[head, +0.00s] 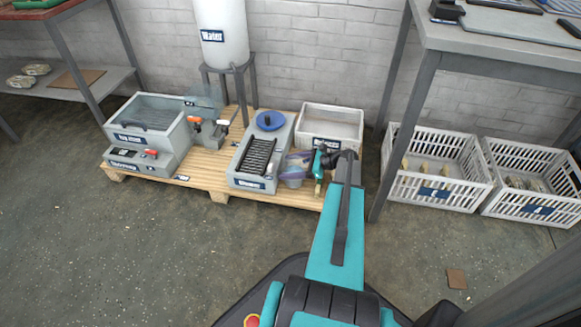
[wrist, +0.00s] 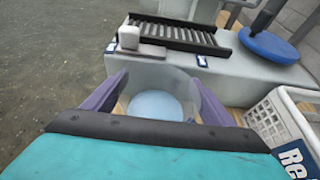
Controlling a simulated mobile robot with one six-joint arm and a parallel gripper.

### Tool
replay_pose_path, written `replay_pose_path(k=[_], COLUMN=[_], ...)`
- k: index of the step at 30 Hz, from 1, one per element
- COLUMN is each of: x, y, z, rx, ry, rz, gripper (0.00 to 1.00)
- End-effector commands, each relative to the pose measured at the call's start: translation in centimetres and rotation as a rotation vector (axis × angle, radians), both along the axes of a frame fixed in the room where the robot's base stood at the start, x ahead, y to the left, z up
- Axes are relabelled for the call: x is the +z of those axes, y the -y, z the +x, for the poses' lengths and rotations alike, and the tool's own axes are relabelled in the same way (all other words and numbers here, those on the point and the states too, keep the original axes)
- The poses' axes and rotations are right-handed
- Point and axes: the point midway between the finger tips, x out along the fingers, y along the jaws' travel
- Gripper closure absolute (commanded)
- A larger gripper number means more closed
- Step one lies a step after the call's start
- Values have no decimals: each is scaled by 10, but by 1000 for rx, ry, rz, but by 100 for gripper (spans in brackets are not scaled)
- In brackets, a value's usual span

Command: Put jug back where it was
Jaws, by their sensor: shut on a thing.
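The jug (head: 292,178) is a translucent, greyish cup-like vessel at the front right of the wooden pallet, against the right side of the grey roller unit. In the wrist view the jug (wrist: 160,80) stands between the two purple fingers, with a pale blue round area showing inside it. My gripper (wrist: 160,98) is shut on the jug, one finger on each side. In the head view my gripper (head: 298,160) is small and partly hidden by the wrist. Whether the jug's base touches the pallet cannot be told.
The grey roller unit (head: 245,183) with a blue disc (head: 269,121) stands beside the jug. A white bin (head: 338,117) is behind. A grey basin (head: 148,122) and a water tank (head: 222,35) are further left. A table leg (head: 402,140) and white crates (head: 430,190) are right.

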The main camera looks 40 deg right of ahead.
Motion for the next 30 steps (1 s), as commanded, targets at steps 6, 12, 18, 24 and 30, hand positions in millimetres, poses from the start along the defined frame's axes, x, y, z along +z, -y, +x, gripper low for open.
replay_pose_path(k=[6, 12, 18, 24, 30], x=[-2, -2, 0, 7, 18], y=[0, 0, 1, 8, 21], z=[0, 0, -1, -12, -32], rx=[-1, -1, -1, -4, -5], ry=[0, 0, 0, -1, 0], rz=[0, 0, 0, 0, 0], gripper=[5, 3, 3, 3, 3])
